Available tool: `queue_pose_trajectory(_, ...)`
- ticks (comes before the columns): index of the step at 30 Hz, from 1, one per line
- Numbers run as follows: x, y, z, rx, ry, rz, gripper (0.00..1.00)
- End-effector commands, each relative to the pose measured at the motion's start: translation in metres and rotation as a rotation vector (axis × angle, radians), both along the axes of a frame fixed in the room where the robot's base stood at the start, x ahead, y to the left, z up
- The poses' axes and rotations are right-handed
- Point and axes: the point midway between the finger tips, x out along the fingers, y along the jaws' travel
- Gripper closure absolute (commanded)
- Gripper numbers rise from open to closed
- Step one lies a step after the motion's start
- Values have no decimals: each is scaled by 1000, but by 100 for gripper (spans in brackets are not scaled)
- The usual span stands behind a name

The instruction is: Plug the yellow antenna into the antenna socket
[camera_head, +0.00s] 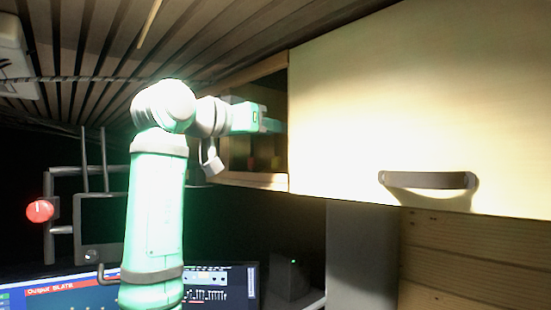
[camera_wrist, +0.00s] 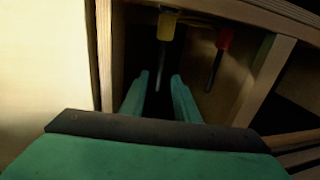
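The yellow antenna (camera_wrist: 167,26) hangs inside the wall cabinet in the wrist view, yellow end up and thin dark rod down. In the head view my gripper (camera_head: 277,126) reaches into the cabinet opening. I cannot make out the antenna socket.
A red-ended antenna (camera_wrist: 225,40) hangs to the right of the yellow one. The cabinet's wooden frame (camera_wrist: 267,82) stands close on the right. A pale cabinet door (camera_head: 420,90) with a handle (camera_head: 428,180) lies right of the opening. A monitor (camera_head: 60,295) sits below.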

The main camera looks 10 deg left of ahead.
Motion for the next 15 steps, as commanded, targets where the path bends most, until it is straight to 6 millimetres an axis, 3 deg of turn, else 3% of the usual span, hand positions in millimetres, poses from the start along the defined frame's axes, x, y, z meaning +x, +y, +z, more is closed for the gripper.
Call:
queue_pose_trajectory(9,38,-21,3,1,2,-5,72)
queue_pose_trajectory(15,45,-23,3,0,0,-4,72)
